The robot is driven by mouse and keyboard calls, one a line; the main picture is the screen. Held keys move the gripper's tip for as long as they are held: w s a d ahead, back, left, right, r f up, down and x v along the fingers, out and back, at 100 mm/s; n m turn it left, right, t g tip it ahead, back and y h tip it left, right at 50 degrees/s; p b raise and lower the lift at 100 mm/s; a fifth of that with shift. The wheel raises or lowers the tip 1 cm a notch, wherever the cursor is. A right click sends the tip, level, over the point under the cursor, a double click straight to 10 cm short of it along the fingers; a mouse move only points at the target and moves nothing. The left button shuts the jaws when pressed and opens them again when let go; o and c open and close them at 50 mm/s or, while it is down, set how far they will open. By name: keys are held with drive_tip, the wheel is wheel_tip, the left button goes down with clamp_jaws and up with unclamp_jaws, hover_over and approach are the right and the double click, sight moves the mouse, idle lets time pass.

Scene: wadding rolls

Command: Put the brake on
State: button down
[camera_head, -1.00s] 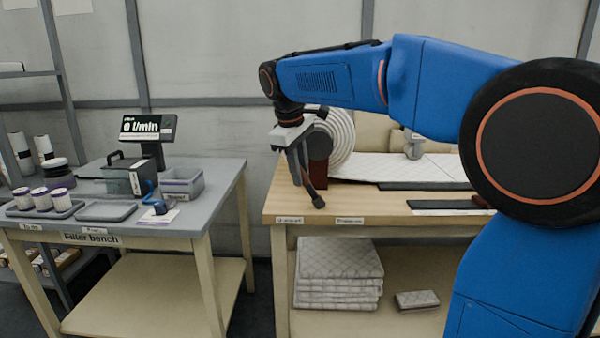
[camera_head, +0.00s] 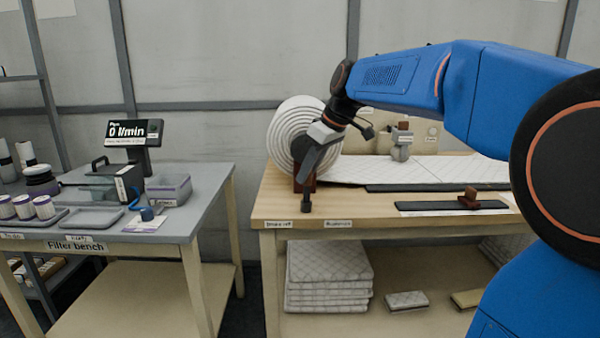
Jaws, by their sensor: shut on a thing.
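A large white wadding roll (camera_head: 287,124) stands upright on edge at the left end of the wooden table, with its layered round end facing me. A red-brown support (camera_head: 298,186) shows below it. My gripper (camera_head: 311,162) is in front of the roll's lower right part, with its jaws pointing down. It is shut on a dark brake lever (camera_head: 306,197), whose knobbed lower end hangs just above the table's front edge. The jaws and wrist hide the lever's upper part and some of the roll.
White quilted wadding (camera_head: 390,170) lies along the wooden table (camera_head: 385,207), with a dark strip and a brown block (camera_head: 470,193) at right. Two small labels are on the front edge. The grey filter bench (camera_head: 180,219) stands left, across a gap.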

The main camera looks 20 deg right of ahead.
drive_tip(key=shift+s+d+f+m+t+y, duration=0.15)
drive_tip(key=shift+s+d+f+t+y, duration=0.15)
drive_tip(key=shift+d+y, duration=0.5)
drive_tip(key=shift+s+d+f+m+t+y, duration=0.15)
drive_tip(key=shift+d+t+y, duration=0.2)
drive_tip(key=shift+d+y, duration=0.5)
drive_tip(key=shift+s+d+f+m+t+y, duration=0.1)
drive_tip(key=shift+s+d+f+t+y, duration=0.2)
drive_tip(key=shift+d+y, duration=0.5)
drive_tip(key=shift+a+y, duration=0.15)
drive_tip(key=shift+y, duration=0.1)
drive_tip(key=c, duration=1.6)
unclamp_jaws()
drive_tip(key=shift+o, duration=0.2)
drive_tip(key=v, duration=1.7)
drive_tip(key=shift+s, duration=0.2)
